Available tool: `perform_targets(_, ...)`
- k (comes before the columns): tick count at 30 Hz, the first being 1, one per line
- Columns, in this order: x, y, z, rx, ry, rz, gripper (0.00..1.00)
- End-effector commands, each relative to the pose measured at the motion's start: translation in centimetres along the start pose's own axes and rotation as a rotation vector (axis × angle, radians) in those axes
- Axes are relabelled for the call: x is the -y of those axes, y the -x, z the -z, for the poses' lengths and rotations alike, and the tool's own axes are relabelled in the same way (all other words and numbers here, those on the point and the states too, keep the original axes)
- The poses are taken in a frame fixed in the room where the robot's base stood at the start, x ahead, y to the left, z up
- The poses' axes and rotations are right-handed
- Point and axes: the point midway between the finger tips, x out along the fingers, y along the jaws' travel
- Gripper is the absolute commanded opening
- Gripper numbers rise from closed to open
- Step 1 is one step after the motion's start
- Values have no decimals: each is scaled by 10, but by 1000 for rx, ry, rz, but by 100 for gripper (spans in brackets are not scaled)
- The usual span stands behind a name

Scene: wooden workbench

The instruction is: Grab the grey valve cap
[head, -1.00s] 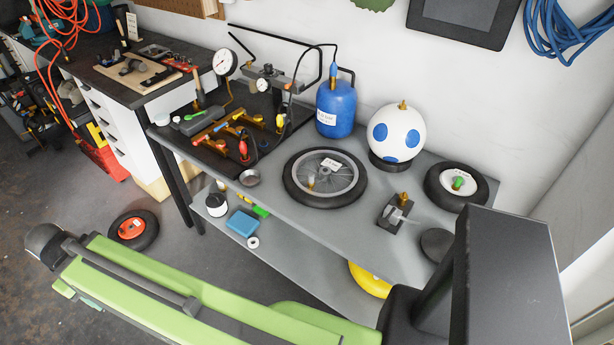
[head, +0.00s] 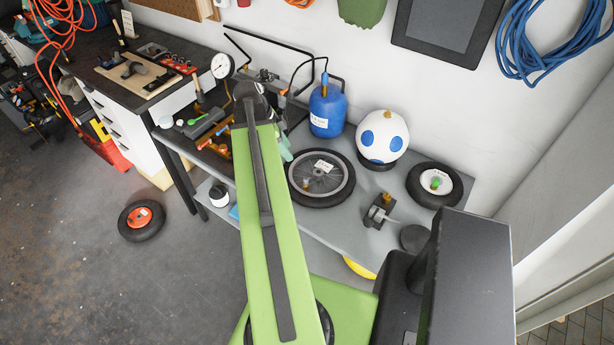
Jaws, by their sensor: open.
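I cannot pick out a grey valve cap for certain in the head view. A small dark block (head: 376,217) on the grey bench holds a brass fitting (head: 388,199) and a pale grey piece lying sideways. The large grey-hubbed wheel (head: 336,184) lies flat, with a small brass-coloured valve at its lower left. The smaller white-hubbed wheel (head: 446,187) has a green cap (head: 435,183). My green arm reaches up over the bench's left part and hides some of it. My gripper is not visible; it seems hidden behind the arm.
A blue tank (head: 325,112) and a white ball with blue spots (head: 381,138) stand along the wall side. A round gauge (head: 222,65) rises at the back left. A red-hubbed wheel (head: 141,220) lies on the floor. A dark disc (head: 415,238) lies near the bench's right front.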

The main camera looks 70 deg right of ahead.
Motion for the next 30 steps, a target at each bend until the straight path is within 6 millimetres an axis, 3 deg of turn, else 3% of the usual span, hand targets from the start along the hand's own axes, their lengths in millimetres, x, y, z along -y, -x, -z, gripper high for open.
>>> perform_targets(5, 0, -24, -4, 1, 2, 0, 46)
perform_targets(18, 0, -118, -6, 1, 5, 1, 46)
perform_targets(26, 1, -124, -3, 1, 7, 2, 46)
perform_targets(30, 0, -142, -6, 1, 8, 2, 46)
